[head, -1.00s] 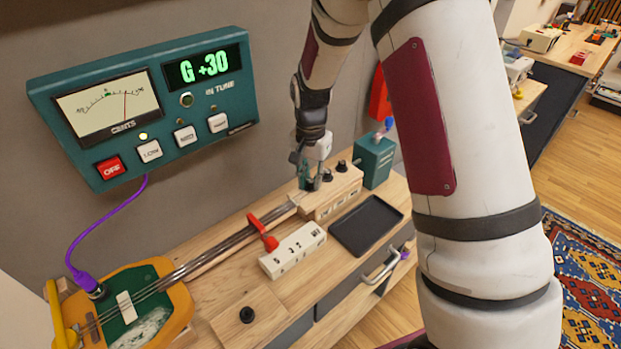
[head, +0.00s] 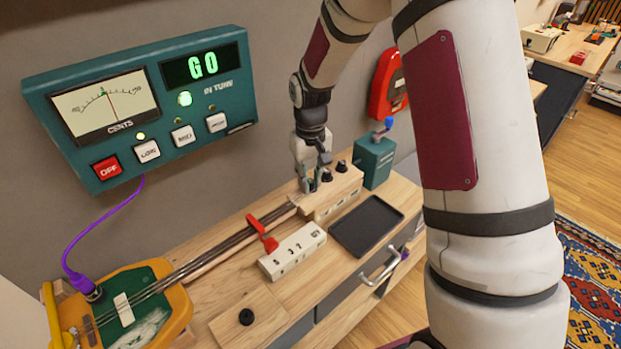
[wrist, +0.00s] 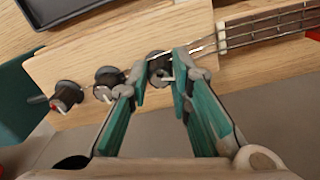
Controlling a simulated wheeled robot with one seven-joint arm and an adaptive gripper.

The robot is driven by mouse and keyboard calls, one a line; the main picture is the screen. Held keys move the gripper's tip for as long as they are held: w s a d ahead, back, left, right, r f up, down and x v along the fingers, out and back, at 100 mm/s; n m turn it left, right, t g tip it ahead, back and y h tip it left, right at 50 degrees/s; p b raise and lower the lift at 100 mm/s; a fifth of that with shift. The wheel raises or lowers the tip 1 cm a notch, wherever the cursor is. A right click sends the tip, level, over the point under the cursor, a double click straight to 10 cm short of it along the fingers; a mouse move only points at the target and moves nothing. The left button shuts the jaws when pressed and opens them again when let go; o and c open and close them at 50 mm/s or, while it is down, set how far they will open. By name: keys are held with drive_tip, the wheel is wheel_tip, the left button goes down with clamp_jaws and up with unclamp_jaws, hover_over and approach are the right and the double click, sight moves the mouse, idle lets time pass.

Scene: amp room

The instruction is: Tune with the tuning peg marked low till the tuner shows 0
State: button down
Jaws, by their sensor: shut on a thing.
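The teal tuner box (head: 140,105) is on the wall at the left. A small lamp above the LOW button (head: 147,151) is lit. My gripper (head: 310,186) is at the wooden headstock (head: 342,192), shut on the dark tuning peg (wrist: 158,66) nearest the neck. In the wrist view, the fingers of my gripper (wrist: 160,92) flank that peg. Any marking on it is not readable.
Two other pegs (wrist: 108,75) (wrist: 66,98) stand beside the held one. A teal box with a blue knob (head: 374,160), a black tray (head: 367,226), a white numbered block (head: 292,251) and a red clip (head: 262,234) are close by on the bench.

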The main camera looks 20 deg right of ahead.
sight(311, 181)
drive_tip(key=shift+n, duration=0.5)
drive_tip(key=c, duration=1.4)
unclamp_jaws()
drive_tip(key=shift+c, duration=0.2)
wheel_tip(311, 181, up, 12)
drive_tip(key=shift+r, duration=0.1)
